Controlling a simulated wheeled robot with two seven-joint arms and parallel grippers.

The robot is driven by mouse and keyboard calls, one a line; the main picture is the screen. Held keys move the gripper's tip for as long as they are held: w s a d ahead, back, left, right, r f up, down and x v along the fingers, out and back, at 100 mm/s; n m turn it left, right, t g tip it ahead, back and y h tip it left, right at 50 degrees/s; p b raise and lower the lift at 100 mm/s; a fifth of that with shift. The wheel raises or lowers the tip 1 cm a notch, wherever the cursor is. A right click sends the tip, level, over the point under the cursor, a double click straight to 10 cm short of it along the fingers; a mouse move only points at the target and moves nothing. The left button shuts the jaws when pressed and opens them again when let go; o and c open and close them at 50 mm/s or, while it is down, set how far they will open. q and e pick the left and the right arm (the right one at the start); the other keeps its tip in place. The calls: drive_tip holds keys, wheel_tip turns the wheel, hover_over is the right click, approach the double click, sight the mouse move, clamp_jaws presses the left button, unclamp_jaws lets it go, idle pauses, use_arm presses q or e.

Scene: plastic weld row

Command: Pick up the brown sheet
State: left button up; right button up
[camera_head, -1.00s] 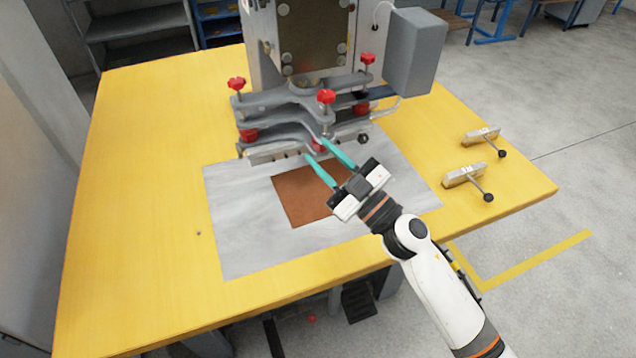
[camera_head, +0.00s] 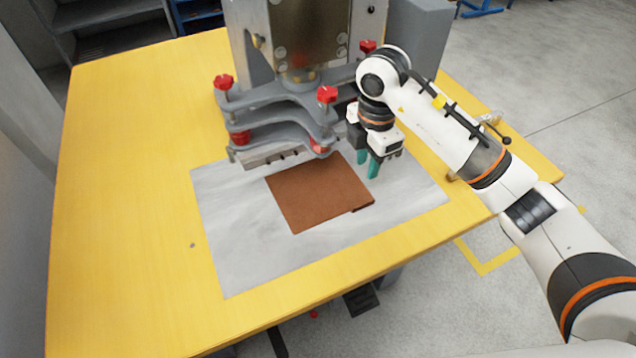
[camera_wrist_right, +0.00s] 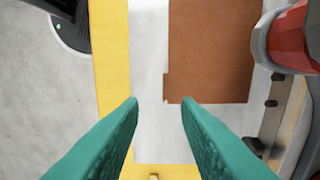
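The brown sheet (camera_head: 312,195) lies flat on a grey plate (camera_head: 230,250) on the yellow table, in front of the welding machine. A small dark tab shows at its near right edge. In the right wrist view the sheet (camera_wrist_right: 210,50) is beyond the fingertips, up and to the right. My right gripper (camera_head: 367,167) points down with its green fingers apart, beside the sheet's right edge. In the right wrist view the gap between the fingertips (camera_wrist_right: 160,100) is empty and shows the grey plate and the sheet's edge. My left gripper is out of view.
The machine's grey clamp (camera_head: 285,115) with red knobs stands just behind the sheet, close to my right gripper. My right arm partly hides the table's right side, where a clamp handle (camera_head: 490,122) shows. The table's left side (camera_head: 120,200) is clear.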

wheel_tip(320, 180, down, 2)
drive_tip(key=w, duration=0.1)
hover_over(357, 206)
wheel_tip(357, 206, down, 8)
drive_tip(key=shift+f+b, duration=0.2)
drive_tip(key=shift+b, duration=0.2)
drive_tip(key=shift+s+f, duration=0.1)
drive_tip(key=shift+f, duration=2.6)
clamp_jaws()
